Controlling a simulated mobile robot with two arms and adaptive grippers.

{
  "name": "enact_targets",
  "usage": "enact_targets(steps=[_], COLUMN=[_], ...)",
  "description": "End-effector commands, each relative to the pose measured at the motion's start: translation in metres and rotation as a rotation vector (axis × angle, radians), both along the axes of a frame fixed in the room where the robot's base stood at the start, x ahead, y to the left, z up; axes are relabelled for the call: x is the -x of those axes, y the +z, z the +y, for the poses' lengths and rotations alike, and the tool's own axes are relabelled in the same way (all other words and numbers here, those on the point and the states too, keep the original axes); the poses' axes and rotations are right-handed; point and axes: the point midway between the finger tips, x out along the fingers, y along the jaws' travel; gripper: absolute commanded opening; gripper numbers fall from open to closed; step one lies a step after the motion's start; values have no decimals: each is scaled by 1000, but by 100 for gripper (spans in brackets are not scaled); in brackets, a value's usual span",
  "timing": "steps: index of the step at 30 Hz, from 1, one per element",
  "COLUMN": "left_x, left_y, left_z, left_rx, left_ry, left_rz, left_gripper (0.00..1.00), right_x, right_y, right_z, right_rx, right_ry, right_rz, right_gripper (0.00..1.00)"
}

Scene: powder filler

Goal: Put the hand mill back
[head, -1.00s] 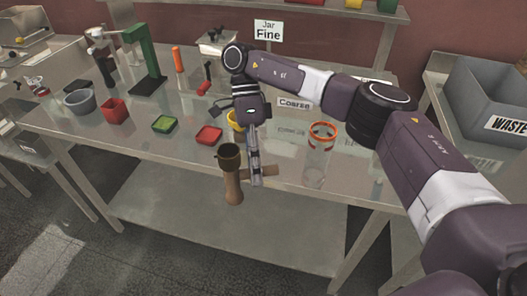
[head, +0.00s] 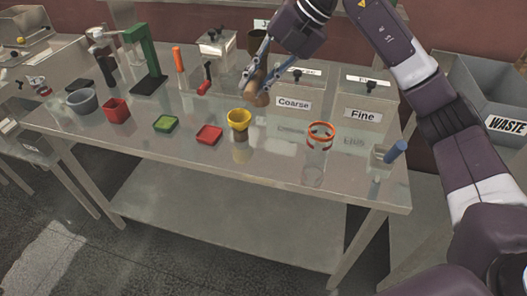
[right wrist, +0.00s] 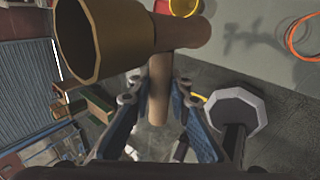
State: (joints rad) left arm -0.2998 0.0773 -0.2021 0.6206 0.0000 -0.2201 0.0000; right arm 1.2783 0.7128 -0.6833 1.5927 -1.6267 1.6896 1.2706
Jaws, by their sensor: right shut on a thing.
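The hand mill is brown, with a wide open cup (head: 257,42) at its top and a rounded lower body (head: 262,99). My right gripper (head: 256,72) is shut on it, above the back of the table beside the Coarse box, and partly hides it. In the right wrist view the mill's cup (right wrist: 88,42) lies at upper left, and its brown side bar (right wrist: 158,92) runs down between the fingers of my right gripper (right wrist: 160,88). Whether the mill touches the table cannot be told. My left gripper is not in view.
The Coarse box (head: 296,92) and Fine box (head: 364,99) stand at the back right. A yellow funnel cup (head: 239,120), red tray (head: 209,135), green tray (head: 166,124) and orange-rimmed jar (head: 319,140) are in front. A green stand (head: 151,60) is left. The front table edge is clear.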

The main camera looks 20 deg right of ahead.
Motion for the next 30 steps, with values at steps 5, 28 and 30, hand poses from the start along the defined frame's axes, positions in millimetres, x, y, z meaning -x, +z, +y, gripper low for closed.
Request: enact_targets(steps=[5,28,30], left_x=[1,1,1], left_y=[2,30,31], left_z=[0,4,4], left_rx=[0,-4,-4], left_ry=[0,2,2], left_rz=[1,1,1], left_gripper=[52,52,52], right_x=[-3,-4,-4], right_y=[6,-144,-149], right_z=[-5,-5,-5], right_rx=[0,-2,0], right_ry=[-87,-92,-91], right_rz=[1,1,2], right_gripper=[0,0,0])
